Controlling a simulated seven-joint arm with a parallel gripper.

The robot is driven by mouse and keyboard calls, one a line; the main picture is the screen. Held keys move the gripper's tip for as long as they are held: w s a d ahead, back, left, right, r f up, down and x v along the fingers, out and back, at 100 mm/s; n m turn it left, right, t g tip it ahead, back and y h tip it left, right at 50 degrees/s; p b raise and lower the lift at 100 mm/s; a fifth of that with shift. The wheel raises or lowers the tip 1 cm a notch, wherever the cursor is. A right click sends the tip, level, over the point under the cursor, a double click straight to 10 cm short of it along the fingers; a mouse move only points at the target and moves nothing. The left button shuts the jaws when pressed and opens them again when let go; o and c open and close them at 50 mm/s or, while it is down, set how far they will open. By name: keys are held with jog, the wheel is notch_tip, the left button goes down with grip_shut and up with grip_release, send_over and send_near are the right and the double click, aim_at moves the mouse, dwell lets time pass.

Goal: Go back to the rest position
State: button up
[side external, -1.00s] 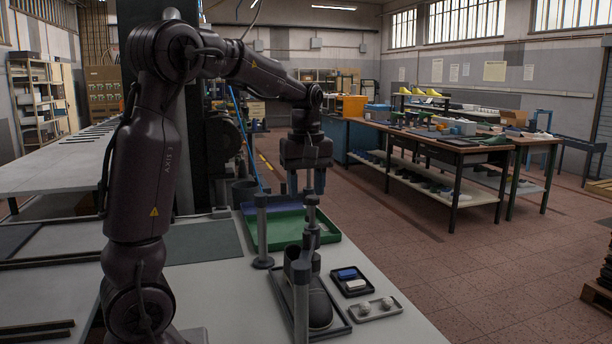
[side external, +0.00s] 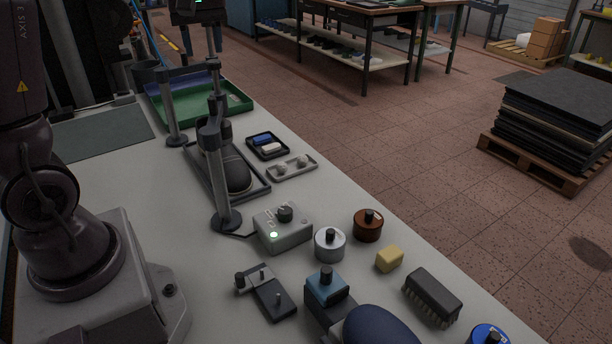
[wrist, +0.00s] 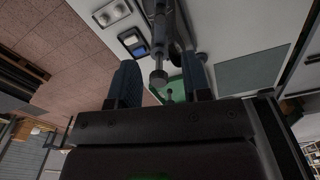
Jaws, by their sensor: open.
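My gripper (side external: 202,45) is at the top of the side view, partly cut off by the frame edge, beyond the press-like stand. In the wrist view its two blue-grey fingers (wrist: 160,85) are apart, with nothing held between them. The stand's plunger rod (wrist: 159,62) shows between and beyond the fingers; contact cannot be told. The metal stand (side external: 223,185) has upright posts and a crossbar.
A green tray (side external: 243,104) is behind the stand. A small black tray (side external: 282,152) holds a blue and a white block. A control box (side external: 283,232) with a green light, tins (side external: 330,243), a yellow block (side external: 389,258) and a brush (side external: 432,297) stand in front.

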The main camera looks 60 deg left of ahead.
jog(key=s+d+m+t, duration=0.2)
jog(key=s+d+m, duration=0.3)
jog(key=d, duration=0.6)
jog(key=s+d+m+t, duration=0.3)
jog(key=s+d+m, duration=0.1)
jog(key=d+m, duration=0.6)
jog(key=shift+s+d+f, duration=0.3)
jog(key=shift+s+d, duration=0.05)
